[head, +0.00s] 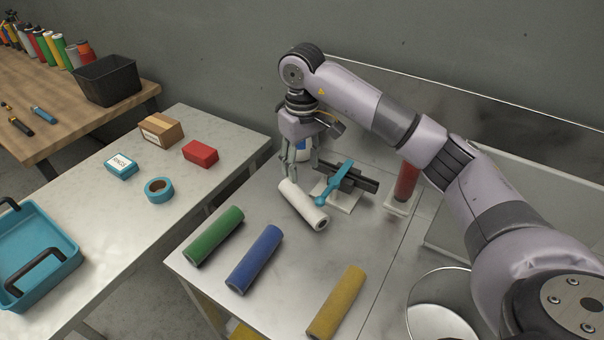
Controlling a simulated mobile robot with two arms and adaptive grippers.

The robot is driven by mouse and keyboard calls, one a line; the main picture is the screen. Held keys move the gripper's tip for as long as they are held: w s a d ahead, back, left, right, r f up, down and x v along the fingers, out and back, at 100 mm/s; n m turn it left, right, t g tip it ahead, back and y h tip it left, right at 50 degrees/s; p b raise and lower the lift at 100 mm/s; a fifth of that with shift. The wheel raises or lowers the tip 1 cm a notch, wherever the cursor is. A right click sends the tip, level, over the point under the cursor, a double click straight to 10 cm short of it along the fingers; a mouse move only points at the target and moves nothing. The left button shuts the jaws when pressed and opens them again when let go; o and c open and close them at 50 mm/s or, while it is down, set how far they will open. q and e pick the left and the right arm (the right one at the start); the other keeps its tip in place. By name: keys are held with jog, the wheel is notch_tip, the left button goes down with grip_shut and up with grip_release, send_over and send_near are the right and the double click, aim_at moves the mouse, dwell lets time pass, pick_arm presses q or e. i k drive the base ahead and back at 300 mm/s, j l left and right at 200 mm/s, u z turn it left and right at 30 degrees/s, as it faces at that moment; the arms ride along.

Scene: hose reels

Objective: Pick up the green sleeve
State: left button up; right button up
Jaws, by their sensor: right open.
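The green sleeve (214,236) lies on the metal table at its left front edge, with nothing on it. My right gripper (299,172) points down at the far end of the white sleeve (303,204), behind and to the right of the green sleeve. Its fingers are open and close to the white sleeve's end; I cannot tell whether they touch it. My left gripper is not in view.
A blue sleeve (255,258) lies right of the green one, and a yellow sleeve (337,303) farther right. A blue-handled clamp (335,184) and a red cylinder (407,181) stand behind. A gap separates the left table (110,225) with a blue tray (35,258).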

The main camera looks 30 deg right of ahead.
aim_at(199, 248)
jog(key=k+j, duration=0.5)
jog(key=k, duration=0.2)
jog(key=k+j, duration=0.5)
jog(key=k, duration=0.15)
